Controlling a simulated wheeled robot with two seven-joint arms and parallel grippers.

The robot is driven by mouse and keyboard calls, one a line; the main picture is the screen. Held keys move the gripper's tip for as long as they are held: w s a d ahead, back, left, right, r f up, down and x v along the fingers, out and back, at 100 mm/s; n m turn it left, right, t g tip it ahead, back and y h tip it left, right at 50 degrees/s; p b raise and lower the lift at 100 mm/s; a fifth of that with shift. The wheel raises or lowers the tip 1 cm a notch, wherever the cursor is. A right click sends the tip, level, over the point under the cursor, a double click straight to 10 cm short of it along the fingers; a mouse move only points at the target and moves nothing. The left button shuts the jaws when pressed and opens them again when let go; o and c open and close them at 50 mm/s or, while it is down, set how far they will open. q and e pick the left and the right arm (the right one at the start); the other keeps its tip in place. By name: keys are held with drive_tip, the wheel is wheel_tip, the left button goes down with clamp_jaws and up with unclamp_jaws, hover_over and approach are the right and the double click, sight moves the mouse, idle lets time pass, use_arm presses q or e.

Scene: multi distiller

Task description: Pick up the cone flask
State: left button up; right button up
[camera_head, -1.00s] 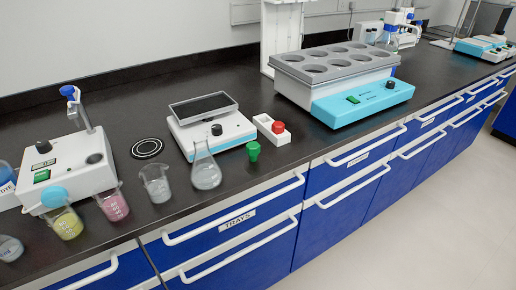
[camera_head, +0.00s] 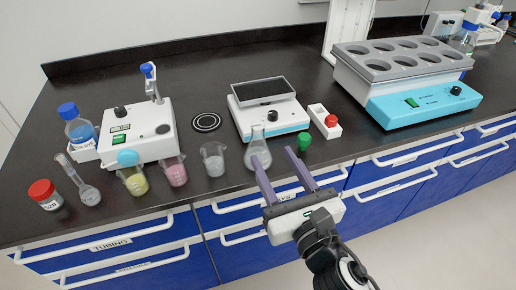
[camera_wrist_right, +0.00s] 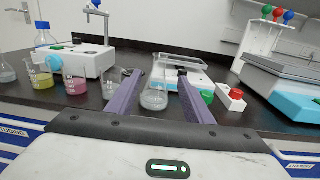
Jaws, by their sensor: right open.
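The cone flask (camera_head: 258,152) is clear glass with greyish contents. It stands upright near the bench's front edge, in front of a white device with a dark top plate (camera_head: 265,92). My right gripper (camera_head: 272,172) is open and empty, its two purple fingers pointing at the flask from the front. In the head view the left finger's tip overlaps the flask's lower right side. In the right wrist view the flask (camera_wrist_right: 154,98) shows between the open fingers (camera_wrist_right: 160,80), ahead of them; whether they touch it I cannot tell. My left gripper is not in view.
A beaker (camera_head: 213,160) stands just left of the flask, with pink (camera_head: 174,172) and yellow (camera_head: 133,180) beakers farther left. A green stopper (camera_head: 304,142) is close on the right, beside a white holder with a red knob (camera_head: 331,121). A blue heating block (camera_head: 420,102) stands farther right.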

sight(260, 139)
drive_tip(key=x, duration=0.9)
drive_tip(key=shift+w+a+f, duration=0.2)
drive_tip(key=shift+w+f, duration=0.05)
clamp_jaws()
